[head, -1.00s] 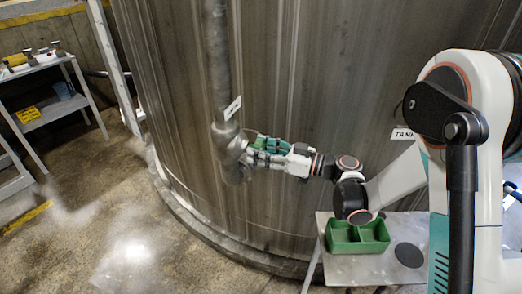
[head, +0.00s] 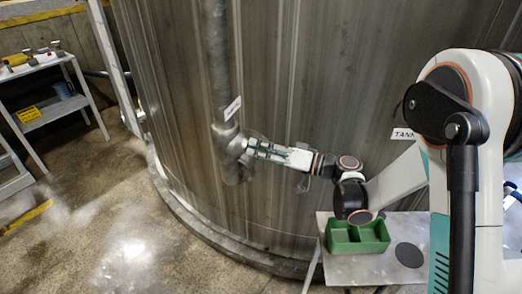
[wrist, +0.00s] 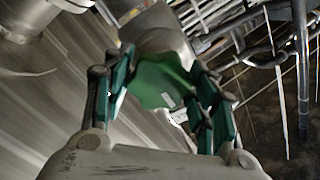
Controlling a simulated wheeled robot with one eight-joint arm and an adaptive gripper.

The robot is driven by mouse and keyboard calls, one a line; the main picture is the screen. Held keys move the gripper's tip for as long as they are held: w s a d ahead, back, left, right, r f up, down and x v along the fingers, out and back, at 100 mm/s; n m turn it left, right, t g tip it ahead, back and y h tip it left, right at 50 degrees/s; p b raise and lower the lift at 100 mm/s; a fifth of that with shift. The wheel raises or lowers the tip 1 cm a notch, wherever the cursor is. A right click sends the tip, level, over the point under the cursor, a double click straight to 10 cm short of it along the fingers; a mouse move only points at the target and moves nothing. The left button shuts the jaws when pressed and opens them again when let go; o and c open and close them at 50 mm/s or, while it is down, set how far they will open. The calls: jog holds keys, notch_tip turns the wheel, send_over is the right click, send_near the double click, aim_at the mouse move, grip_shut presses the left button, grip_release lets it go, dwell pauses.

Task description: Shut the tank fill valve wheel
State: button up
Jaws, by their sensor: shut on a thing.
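The green valve wheel (wrist: 160,82) shows in the wrist view between my two fingers, in front of a grey pipe body. My gripper (wrist: 165,78) is shut on the wheel, one finger on each side of it. In the head view my gripper (head: 254,149) reaches left to the valve body (head: 230,150) at the foot of a vertical pipe (head: 214,60) on the tank (head: 320,90). There the wheel is largely hidden by the fingers. A white tag (head: 232,108) is on the pipe above the valve.
A small metal table (head: 340,277) with a green divided tray (head: 358,247) and a dark round disc (head: 409,255) stands below my arm. A grey shelf cart (head: 50,115) with items stands at the far left. The floor between is clear.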

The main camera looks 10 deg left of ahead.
dwell(0.4)
jog(key=o, duration=1.1)
jog(key=shift+c, duration=0.2)
jog(key=s+d, duration=0.1)
jog(key=d, duration=1.1)
jog(key=shift+s, duration=0.25)
